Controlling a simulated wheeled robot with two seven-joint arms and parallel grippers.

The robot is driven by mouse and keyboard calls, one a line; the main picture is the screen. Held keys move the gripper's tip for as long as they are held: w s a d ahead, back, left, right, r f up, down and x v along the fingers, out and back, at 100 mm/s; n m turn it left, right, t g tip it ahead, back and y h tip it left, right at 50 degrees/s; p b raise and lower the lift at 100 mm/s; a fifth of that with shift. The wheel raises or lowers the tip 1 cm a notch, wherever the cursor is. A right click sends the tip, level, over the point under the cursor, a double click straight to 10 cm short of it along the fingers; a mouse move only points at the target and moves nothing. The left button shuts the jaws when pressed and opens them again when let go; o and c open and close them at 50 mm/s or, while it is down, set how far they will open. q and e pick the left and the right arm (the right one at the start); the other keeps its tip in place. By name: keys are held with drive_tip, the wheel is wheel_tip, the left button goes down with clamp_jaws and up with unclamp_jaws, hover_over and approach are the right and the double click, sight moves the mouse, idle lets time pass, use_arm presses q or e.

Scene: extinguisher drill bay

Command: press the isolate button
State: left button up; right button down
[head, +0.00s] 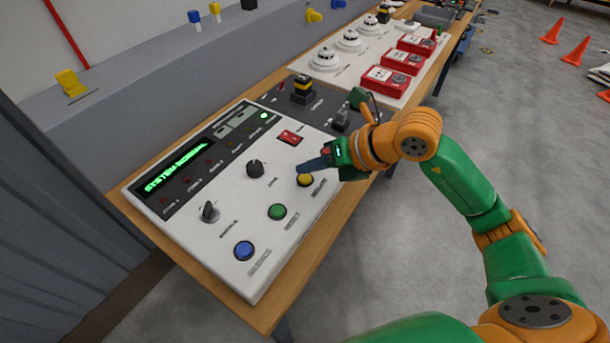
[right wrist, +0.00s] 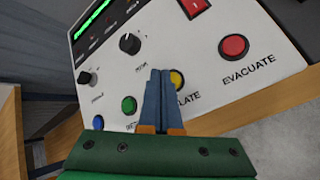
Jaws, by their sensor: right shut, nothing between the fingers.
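The isolate button is a round yellow button (head: 305,180) on the sloping white control panel (head: 170,235). In the right wrist view the yellow button (right wrist: 178,79) shows just right of my fingertips, partly hidden by them, and its label is partly covered. My right gripper (head: 300,168) is shut and empty, its blue fingers together. In the head view its tips overlap the upper edge of the yellow button; in the right wrist view the fingertips (right wrist: 160,72) lie beside it. I cannot tell whether they touch it. My left gripper is not in view.
A green button (head: 277,211) and a blue button (head: 244,250) sit nearer on the panel. A black knob (head: 255,169) is left of the fingers. A red evacuate button (right wrist: 234,47) is on the right in the right wrist view. The display reads "SYSTEM NORMAL".

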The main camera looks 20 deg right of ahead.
sight(310, 181)
idle(0.6)
drive_tip(key=shift+f+b, duration=0.4)
drive_tip(key=shift+b, duration=0.1)
drive_tip(key=shift+f+b, duration=0.45)
drive_tip(key=shift+b, duration=0.05)
idle(0.3)
idle(0.3)
drive_tip(key=shift+r+p, duration=0.75)
drive_tip(key=shift+r, duration=0.15)
wheel_tip(310, 181, up, 5)
drive_tip(key=p, duration=0.4)
